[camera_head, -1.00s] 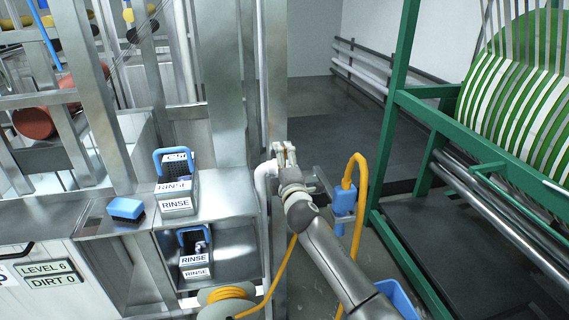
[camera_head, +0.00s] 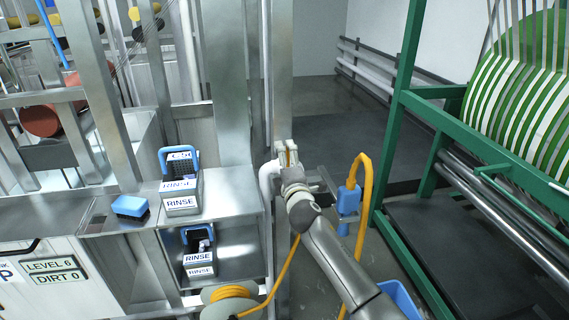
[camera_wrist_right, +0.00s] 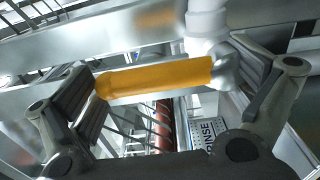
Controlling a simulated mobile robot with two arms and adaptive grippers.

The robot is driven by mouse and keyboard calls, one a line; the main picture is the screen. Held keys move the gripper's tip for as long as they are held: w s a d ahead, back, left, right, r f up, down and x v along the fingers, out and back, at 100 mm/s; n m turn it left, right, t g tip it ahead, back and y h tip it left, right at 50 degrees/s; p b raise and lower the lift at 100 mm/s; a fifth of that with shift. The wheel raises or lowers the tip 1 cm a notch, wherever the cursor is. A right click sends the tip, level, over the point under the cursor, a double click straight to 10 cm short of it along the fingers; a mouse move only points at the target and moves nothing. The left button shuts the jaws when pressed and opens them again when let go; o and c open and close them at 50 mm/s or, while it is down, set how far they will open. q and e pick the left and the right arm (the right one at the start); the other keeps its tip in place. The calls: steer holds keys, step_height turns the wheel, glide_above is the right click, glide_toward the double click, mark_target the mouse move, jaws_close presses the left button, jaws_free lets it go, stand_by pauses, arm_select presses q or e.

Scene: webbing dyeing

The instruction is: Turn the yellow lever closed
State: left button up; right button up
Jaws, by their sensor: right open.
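The yellow lever (camera_wrist_right: 155,77) is a bar with a metal end, lying nearly level across the right wrist view. It sits between the two spread fingers of my right gripper, its ends near the fingers; I cannot tell whether they touch it. In the head view my right gripper (camera_head: 287,152) is up at the white pipe (camera_head: 267,185) beside the metal post. There, the lever is mostly hidden by the fingers, with only a trace of yellow between them. My left gripper is not in view.
Two RINSE boxes (camera_head: 181,203) with blue handles and a blue brush (camera_head: 130,206) are on the metal shelves at left. A blue sprayer (camera_head: 348,200) with an orange hose hangs just right of my arm. A green frame (camera_head: 398,125) stands further right, with open floor between.

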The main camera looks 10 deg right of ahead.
steer(key=s, duration=1.2)
steer(key=shift+d, duration=0.2)
steer(key=s+d+f+m+g, duration=0.2)
steer(key=s+f, duration=0.1)
steer(key=f, duration=0.9)
steer(key=s+d+f+m+g, duration=0.1)
steer(key=s+f+m+g, duration=0.15)
steer(key=f, duration=0.85)
steer(key=s+d+f+m+g, duration=0.1)
steer(key=s+d+f+g, duration=0.15)
steer(key=f, duration=0.95)
steer(key=s+d+f+m+g+b, duration=0.15)
steer(key=s+f+m+g, duration=0.25)
steer(key=s+f, duration=1.45)
steer(key=s+d+f+m+g, duration=0.1)
steer(key=s+f, duration=0.3)
steer(key=s, duration=0.6)
steer(key=s+d+f+m+g, duration=0.1)
steer(key=s+f+m+g, duration=0.2)
steer(key=s, duration=0.8)
steer(key=s+d+f+m+g, duration=0.1)
steer(key=s+f+m+g, duration=0.1)
steer(key=s+f, duration=0.4)
steer(key=s, duration=0.5)
steer(key=shift+m+h+b, duration=0.3)
steer(key=shift+m, duration=0.05)
